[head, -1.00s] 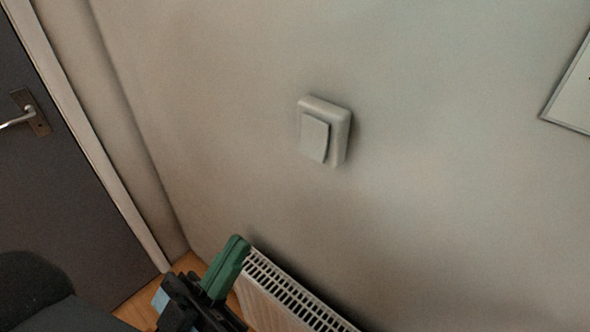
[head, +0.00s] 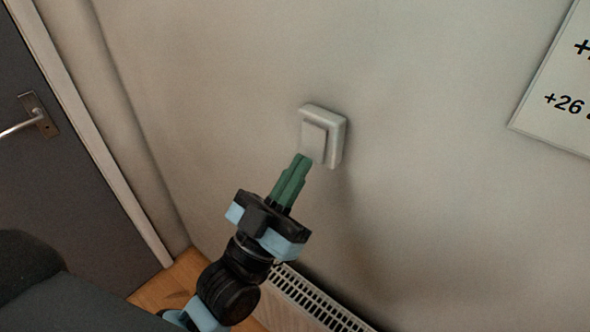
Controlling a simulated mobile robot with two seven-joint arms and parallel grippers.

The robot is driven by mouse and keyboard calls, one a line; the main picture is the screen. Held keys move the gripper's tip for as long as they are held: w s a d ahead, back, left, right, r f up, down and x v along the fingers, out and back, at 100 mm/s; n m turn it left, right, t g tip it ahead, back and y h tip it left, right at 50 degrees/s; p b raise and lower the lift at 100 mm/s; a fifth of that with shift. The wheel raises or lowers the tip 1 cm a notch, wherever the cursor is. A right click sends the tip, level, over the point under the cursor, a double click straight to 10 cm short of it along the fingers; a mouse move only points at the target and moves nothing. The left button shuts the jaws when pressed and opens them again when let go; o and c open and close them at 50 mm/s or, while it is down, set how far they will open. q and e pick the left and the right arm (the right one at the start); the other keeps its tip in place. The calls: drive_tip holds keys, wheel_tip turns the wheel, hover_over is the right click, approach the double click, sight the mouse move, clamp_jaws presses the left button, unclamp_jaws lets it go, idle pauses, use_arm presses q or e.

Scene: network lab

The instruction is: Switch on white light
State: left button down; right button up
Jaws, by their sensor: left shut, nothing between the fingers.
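A white light switch (head: 337,124) with a square frame and a raised rocker is mounted on the wall in the middle of the head view. My left gripper (head: 300,160) comes up from below, its green fingers shut together and empty. Its fingertips overlap the lower left edge of the rocker in the picture; I cannot tell whether they touch it. The fingertips hide a small part of the rocker's lower edge. My right gripper is not in view.
A white radiator (head: 318,300) stands below against the wall, partly behind my left arm. A grey door (head: 60,190) with a metal handle (head: 22,124) is at the left. A white sign (head: 560,95) hangs at the upper right. The wall around the switch is bare.

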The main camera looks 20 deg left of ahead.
use_arm(q)
drive_tip(key=shift+w, duration=0.1)
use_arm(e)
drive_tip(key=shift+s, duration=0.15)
use_arm(q)
drive_tip(key=shift+w+d+f+t+b, duration=0.2)
drive_tip(key=shift+w+f+t+b, duration=0.15)
drive_tip(key=shift+b, duration=0.2)
drive_tip(key=shift+r, duration=0.2)
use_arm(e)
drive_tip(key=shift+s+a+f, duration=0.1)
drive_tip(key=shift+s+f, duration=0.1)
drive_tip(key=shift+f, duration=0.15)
